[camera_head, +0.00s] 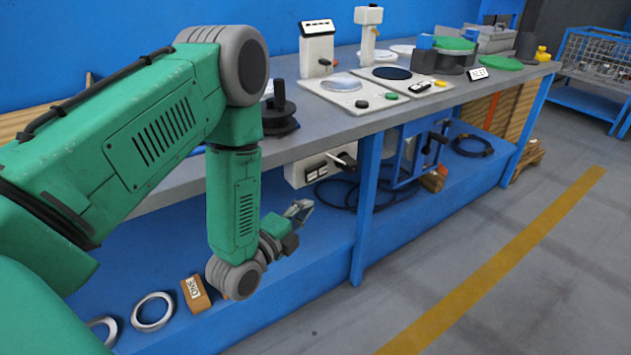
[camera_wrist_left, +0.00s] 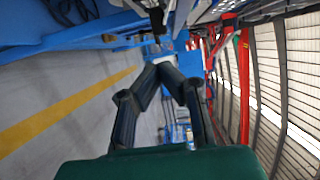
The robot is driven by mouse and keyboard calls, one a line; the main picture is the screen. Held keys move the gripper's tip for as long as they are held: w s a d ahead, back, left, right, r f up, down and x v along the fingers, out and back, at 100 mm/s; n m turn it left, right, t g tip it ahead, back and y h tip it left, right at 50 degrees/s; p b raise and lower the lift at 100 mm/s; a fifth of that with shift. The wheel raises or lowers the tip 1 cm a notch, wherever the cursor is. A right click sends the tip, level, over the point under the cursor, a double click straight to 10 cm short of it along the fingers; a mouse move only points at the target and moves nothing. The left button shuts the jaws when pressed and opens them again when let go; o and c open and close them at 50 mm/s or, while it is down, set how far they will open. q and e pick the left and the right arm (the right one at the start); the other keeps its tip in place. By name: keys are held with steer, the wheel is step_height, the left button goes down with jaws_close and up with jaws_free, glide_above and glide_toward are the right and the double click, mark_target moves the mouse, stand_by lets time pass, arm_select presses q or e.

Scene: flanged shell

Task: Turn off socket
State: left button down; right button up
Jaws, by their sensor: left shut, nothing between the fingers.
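A white socket box (camera_head: 300,171) hangs under the front edge of the grey workbench. It has dark outlets on its face and a black knob or plug (camera_head: 346,161) at its right; I cannot tell which. My left gripper (camera_head: 302,207) is below the box and apart from it, in front of the blue lower shelf. Its fingers are shut and empty. In the left wrist view the two dark fingers (camera_wrist_left: 166,66) meet at their tips, and I cannot make out the socket there. My right gripper is not in view.
The workbench (camera_head: 245,163) carries white panels with discs (camera_head: 345,83) and green parts (camera_head: 454,44). A blue table leg (camera_head: 368,200) stands right of the socket. Rings (camera_head: 136,316) and an orange block (camera_head: 195,294) lie on the lower shelf.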

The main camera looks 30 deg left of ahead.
mark_target(314, 180)
arm_select(q)
steer(key=w+a+b, duration=0.1)
steer(key=w, duration=0.2)
steer(key=w+a, duration=0.1)
steer(key=w, duration=0.2)
steer(key=w+a+b, duration=0.1)
steer(key=w+a, duration=0.1)
steer(key=w, duration=0.1)
steer(key=shift+w+b, duration=0.2)
steer(key=shift+b, duration=0.15)
steer(key=shift+a, duration=0.1)
steer(key=shift+a+m+h+p, duration=0.3)
steer(key=shift+a+m+h, duration=0.2)
steer(key=shift+h, duration=0.4)
steer(key=shift+d, duration=0.1)
steer(key=shift+f, duration=0.1)
